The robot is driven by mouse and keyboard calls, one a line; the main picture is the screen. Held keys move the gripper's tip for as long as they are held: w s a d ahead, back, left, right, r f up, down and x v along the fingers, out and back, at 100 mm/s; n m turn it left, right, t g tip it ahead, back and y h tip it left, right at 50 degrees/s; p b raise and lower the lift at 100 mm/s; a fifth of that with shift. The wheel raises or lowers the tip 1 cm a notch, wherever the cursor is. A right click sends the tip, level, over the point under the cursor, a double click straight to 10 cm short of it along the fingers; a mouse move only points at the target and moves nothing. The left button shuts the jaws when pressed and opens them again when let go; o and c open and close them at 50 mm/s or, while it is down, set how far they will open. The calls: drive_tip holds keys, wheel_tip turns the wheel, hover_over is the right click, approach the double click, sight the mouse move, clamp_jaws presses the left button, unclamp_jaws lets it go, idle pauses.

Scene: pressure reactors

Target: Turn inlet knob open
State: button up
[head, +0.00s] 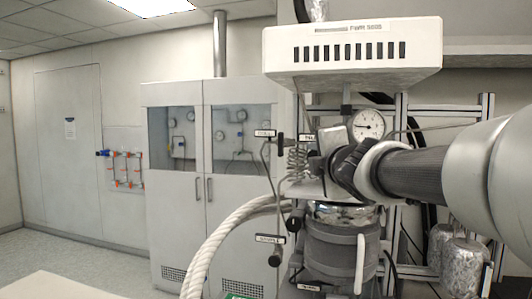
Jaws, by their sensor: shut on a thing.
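My arm reaches in from the right, and my gripper (322,160) is at the upper front of the reactor, just below and left of the round pressure gauge (368,125). The gripper is shut on a knob there, taken to be the inlet knob. The gripper hides the knob, so its turned position cannot be told. The reactor vessel (335,250) stands below, with a grey jacket and a shiny metal top.
A coiled tube (297,162), black valve handles (293,216) and a thick white hose (215,245) crowd the left side. Foil-wrapped vessels (462,265) stand below my arm. Grey cabinets (175,225) stand behind.

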drive_tip(key=shift+r, duration=0.1)
idle(0.3)
drive_tip(key=o, duration=1.1)
drive_tip(key=shift+c, duration=0.2)
drive_tip(key=s+d+r+p, duration=0.1)
drive_tip(key=s+p, duration=0.1)
drive_tip(key=s, duration=1.5)
drive_tip(key=shift+s+d, duration=0.15)
